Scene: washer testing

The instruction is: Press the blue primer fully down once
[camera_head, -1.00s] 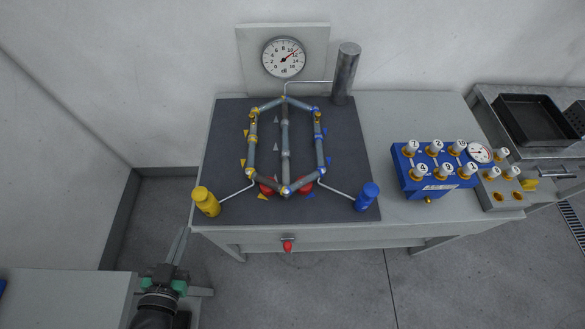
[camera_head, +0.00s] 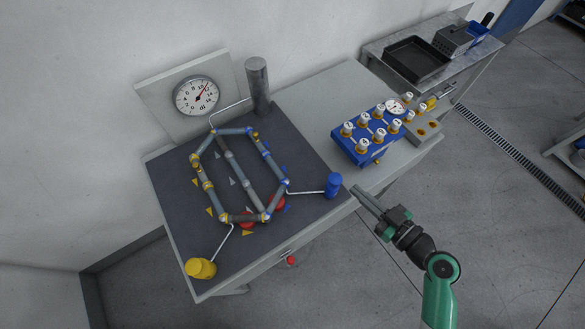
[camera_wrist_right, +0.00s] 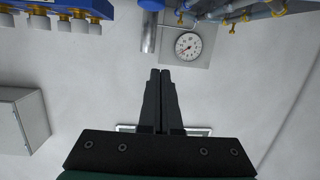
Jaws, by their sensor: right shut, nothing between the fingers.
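The blue primer (camera_head: 333,186) stands upright at the right front edge of the dark board, joined by a thin bent tube to the pipe loop (camera_head: 248,180). My right gripper (camera_head: 357,190) has its fingers together and empty. It shows just right of the blue primer, apart from it, pointing up and left in the head view. In the right wrist view the closed fingers (camera_wrist_right: 160,72) point toward the wall. A blue piece (camera_wrist_right: 151,4), probably the primer, is cut off at that view's top edge. My left gripper is out of view.
A yellow primer (camera_head: 201,268) stands at the board's front left corner. A gauge (camera_head: 197,97) and a metal cylinder (camera_head: 258,86) are at the back. A blue block with several white-topped fittings (camera_head: 356,150) sits right of the board.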

